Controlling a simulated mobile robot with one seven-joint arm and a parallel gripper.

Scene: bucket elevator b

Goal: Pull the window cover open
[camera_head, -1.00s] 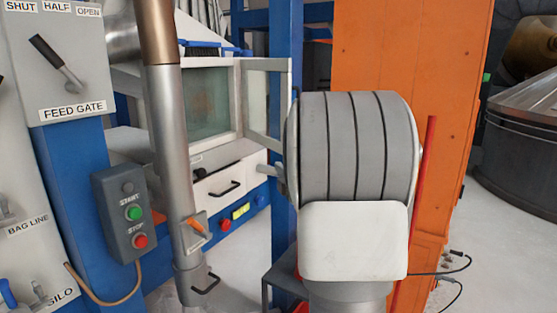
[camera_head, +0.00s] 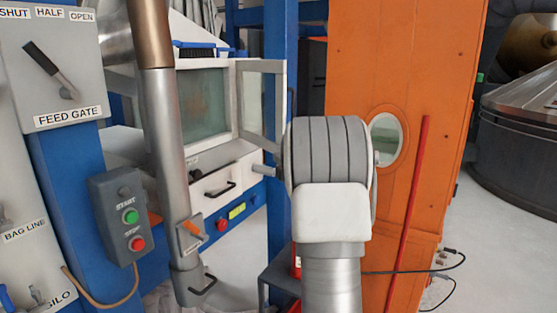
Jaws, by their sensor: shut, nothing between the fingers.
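A round window (camera_head: 384,139) with a pale, greenish centre and an orange ring sits in the tall orange casing (camera_head: 400,60), right of my arm. My arm's thick grey ribbed link covers its left edge. A thin pale curved edge shows along the right side of my arm, below the window. I cannot tell whether it is the window cover or part of my arm. No other part of a cover can be made out. My gripper is hidden behind my arm, so its contact with anything cannot be seen.
A red pole (camera_head: 409,210) leans against the orange casing, right of the window. A white cabinet with an open glazed door (camera_head: 262,105) stands to the left, beside a blue post (camera_head: 281,50). Dark cables cross the floor at lower right. Open floor lies beyond.

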